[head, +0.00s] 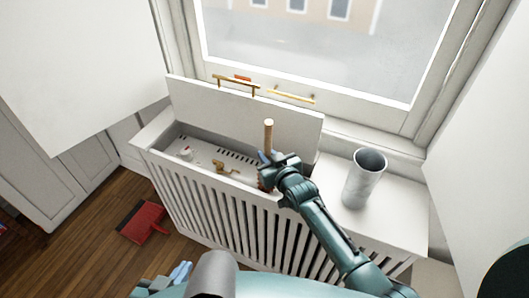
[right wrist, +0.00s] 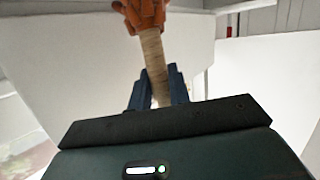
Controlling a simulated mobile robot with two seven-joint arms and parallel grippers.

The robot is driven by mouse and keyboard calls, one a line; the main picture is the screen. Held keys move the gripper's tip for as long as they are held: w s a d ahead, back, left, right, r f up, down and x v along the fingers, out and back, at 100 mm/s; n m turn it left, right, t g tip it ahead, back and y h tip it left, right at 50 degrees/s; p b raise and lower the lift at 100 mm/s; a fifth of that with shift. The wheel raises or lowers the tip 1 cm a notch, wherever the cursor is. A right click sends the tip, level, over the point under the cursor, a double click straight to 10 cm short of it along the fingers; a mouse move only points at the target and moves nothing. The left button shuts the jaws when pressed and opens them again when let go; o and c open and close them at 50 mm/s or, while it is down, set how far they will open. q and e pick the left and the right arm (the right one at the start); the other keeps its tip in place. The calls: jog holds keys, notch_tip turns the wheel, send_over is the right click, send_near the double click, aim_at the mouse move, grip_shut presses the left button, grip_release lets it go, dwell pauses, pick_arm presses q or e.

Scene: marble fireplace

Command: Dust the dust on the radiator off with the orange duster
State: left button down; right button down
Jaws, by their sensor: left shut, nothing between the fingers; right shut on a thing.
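The white radiator (head: 215,222) stands under the window, its top lid (head: 245,112) tilted up. Inside the opening I see a slotted inner surface with a brownish-gold lump (head: 222,167) and a small pale lump (head: 186,154); I cannot tell whether these are dust. My right gripper (head: 267,157) is shut on the pale handle of the orange duster (right wrist: 145,14), at the right part of the opening. The handle sticks up and the orange head points down, mostly hidden behind my gripper in the head view. My left gripper (head: 181,272) is low at the bottom edge, shut and empty.
A grey cylindrical vase (head: 360,185) stands on the ledge right of the opening. A red dustpan-like thing (head: 138,222) lies on the wooden floor at the left. Brass handles (head: 290,97) sit by the window sill. White panels stand at both sides.

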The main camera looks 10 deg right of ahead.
jog(key=s+d+p, duration=0.4)
jog(key=s+d, duration=0.1)
jog(key=d, duration=0.2)
dwell(1.0)
jog(key=shift+d, duration=0.1)
notch_tip(320, 180, up, 17)
dwell(0.9)
dwell(0.4)
